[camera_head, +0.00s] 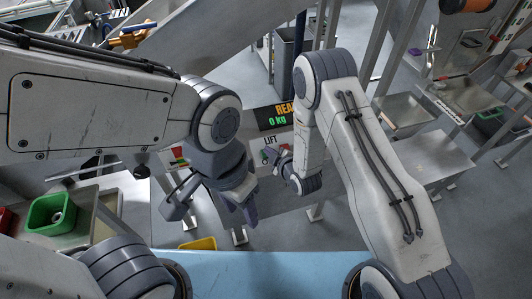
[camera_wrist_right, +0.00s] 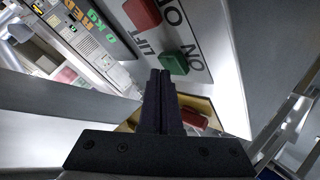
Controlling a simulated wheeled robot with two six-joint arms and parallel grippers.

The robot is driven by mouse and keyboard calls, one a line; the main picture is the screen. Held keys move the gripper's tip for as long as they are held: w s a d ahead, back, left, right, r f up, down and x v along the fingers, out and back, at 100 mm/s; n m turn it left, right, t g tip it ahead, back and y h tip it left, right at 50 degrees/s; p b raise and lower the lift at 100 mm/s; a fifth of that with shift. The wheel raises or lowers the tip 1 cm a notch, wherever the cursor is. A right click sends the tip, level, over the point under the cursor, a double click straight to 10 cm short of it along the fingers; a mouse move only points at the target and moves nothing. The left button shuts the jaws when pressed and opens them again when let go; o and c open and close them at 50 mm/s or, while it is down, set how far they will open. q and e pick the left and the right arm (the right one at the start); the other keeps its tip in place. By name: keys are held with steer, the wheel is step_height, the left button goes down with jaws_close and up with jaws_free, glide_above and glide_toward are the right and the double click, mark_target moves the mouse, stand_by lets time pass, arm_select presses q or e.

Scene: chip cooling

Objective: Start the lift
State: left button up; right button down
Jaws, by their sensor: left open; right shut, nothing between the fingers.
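The lift panel (camera_wrist_right: 205,30) is white with the words LIFT and ON; part of it shows in the head view (camera_head: 268,141). It carries a green button (camera_wrist_right: 175,63) beside the word ON and a red button (camera_wrist_right: 142,13). My right gripper (camera_wrist_right: 160,73) is shut and empty. Its tips appear just beside the green button in the right wrist view; I cannot tell whether they touch. In the head view my right gripper (camera_head: 272,155) is in front of the panel, hiding part of it. My left gripper (camera_head: 212,212) hangs open and empty, lower and left.
A display (camera_head: 278,116) above the panel reads 0 kg, also visible in the right wrist view (camera_wrist_right: 90,22). A green bin (camera_head: 40,213) stands at the left. A yellow bin (camera_head: 198,243) is below my left gripper. A blue surface (camera_head: 265,272) spans the front.

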steer(key=shift+w+f+b, duration=0.15)
steer(key=shift+f+b, duration=0.4)
stand_by(0.4)
steer(key=shift+r, duration=0.1)
steer(key=shift+s+r+p, duration=0.3)
steer(key=shift+r+p, duration=0.3)
steer(key=shift+r, duration=0.2)
steer(key=shift+r, duration=0.1)
steer(key=r+p, duration=0.1)
steer(key=s+r+p, duration=0.1)
steer(key=r, duration=0.1)
steer(key=r+p, duration=0.1)
steer(key=shift+s+d+r, duration=0.15)
steer(key=shift+d+r, duration=0.1)
steer(key=shift+r, duration=0.05)
stand_by(0.5)
